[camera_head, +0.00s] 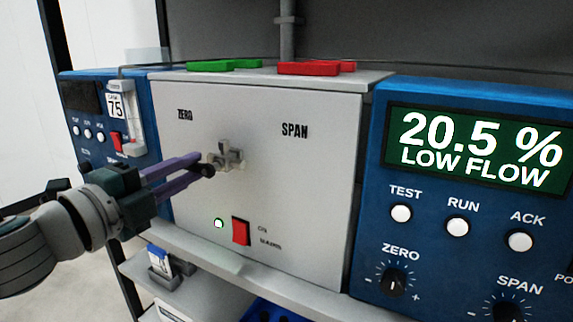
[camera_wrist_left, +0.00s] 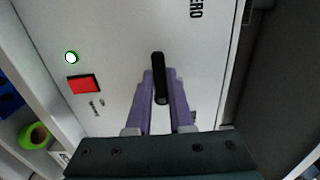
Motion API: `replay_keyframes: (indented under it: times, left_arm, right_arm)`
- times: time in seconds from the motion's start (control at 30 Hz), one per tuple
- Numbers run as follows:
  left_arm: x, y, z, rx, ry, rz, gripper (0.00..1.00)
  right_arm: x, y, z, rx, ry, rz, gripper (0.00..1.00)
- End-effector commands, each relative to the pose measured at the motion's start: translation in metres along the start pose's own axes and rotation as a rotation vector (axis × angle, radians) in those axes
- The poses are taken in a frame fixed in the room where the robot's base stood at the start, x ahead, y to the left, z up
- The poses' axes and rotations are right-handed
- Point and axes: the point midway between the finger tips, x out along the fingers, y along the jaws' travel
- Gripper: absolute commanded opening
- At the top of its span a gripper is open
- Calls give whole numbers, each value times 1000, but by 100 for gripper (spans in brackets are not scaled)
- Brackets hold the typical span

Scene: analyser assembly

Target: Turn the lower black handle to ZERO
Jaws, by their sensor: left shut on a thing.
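The lower black handle (camera_wrist_left: 158,68) shows in the left wrist view as a dark rounded bar between my purple fingers. In the head view only its dark end (camera_head: 208,171) shows at the fingertips, beside a grey cross-shaped fitting (camera_head: 229,156) on the pale front panel (camera_head: 290,200). My left gripper (camera_head: 204,163) reaches in from the left and is shut on the handle. The ZERO label (camera_head: 184,114) is up and left of the fitting; the SPAN label (camera_head: 295,130) is up and right. The handle's exact pointing is hard to tell. My right gripper is not in view.
Green (camera_head: 224,65) and red (camera_head: 316,68) pieces lie on top of the pale box. A red switch (camera_head: 240,231) and lit lamp (camera_head: 219,223) sit below the fitting. The blue analyser at right has a display (camera_head: 480,145) reading 20.5 % LOW FLOW. A blue flow-meter unit (camera_head: 82,122) stands left.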

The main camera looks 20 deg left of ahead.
Motion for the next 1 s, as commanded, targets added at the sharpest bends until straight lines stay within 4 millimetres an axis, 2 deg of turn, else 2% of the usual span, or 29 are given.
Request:
replay_keyframes:
  times: [0.43,0.47,0.7,1.0]
  left_arm:
    - [0,-1,0,12,0,-1,0]
    - [0,-1,0,12,0,-1,23]
    - [0,-1,0,10,0,-1,50]
    - [-2,0,0,8,0,1,50]
  right_arm:
    - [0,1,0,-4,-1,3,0]
    - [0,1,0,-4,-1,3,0]
    - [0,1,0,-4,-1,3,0]
    - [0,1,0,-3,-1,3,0]
